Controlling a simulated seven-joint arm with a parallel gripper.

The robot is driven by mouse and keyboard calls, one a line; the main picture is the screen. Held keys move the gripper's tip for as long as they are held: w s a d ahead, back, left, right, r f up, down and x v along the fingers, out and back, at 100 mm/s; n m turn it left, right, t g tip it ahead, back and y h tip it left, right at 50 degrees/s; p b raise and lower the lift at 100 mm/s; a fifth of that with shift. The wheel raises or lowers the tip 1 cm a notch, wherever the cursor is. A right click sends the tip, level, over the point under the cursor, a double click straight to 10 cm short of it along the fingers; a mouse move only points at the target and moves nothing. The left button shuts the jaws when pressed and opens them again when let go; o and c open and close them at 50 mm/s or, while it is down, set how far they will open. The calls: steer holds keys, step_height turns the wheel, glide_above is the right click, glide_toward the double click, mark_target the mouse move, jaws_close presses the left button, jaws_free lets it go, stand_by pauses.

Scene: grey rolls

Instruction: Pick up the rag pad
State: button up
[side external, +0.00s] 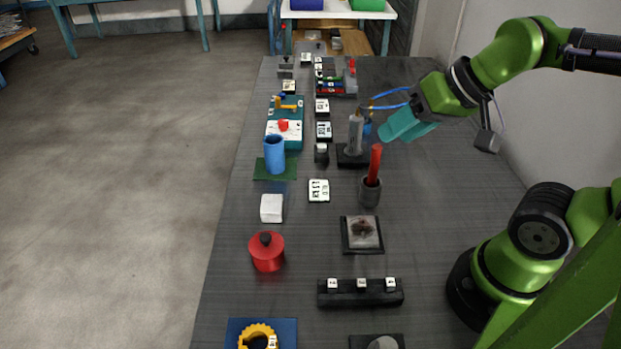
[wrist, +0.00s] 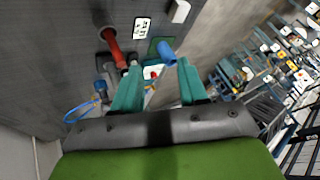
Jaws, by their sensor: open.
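A stained grey-brown pad (side external: 362,232), which looks like the rag pad, lies on a dark square base in the near middle of the table. I do not see it in the wrist view. My gripper (side external: 404,124) is above the table's right side, farther back than the pad and apart from it. In the wrist view its two teal fingers (wrist: 158,84) are spread, with nothing held between them.
A red-handled tool (side external: 375,165) stands in a dark cup between my gripper and the pad. A grey cylinder (side external: 355,134) stands beside the gripper. A white block (side external: 271,208), a red lidded pot (side external: 266,252) and a black bar (side external: 360,293) surround the pad at a distance.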

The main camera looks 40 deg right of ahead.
steer(key=o, duration=0.8)
steer(key=shift+c, duration=0.2)
steer(key=m+g+h, duration=0.2)
steer(key=m+g, duration=0.3)
steer(key=g, duration=0.2)
glide_above(272, 202)
step_height(272, 202, down, 8)
step_height(272, 202, down, 16)
steer(key=shift+f, duration=0.1)
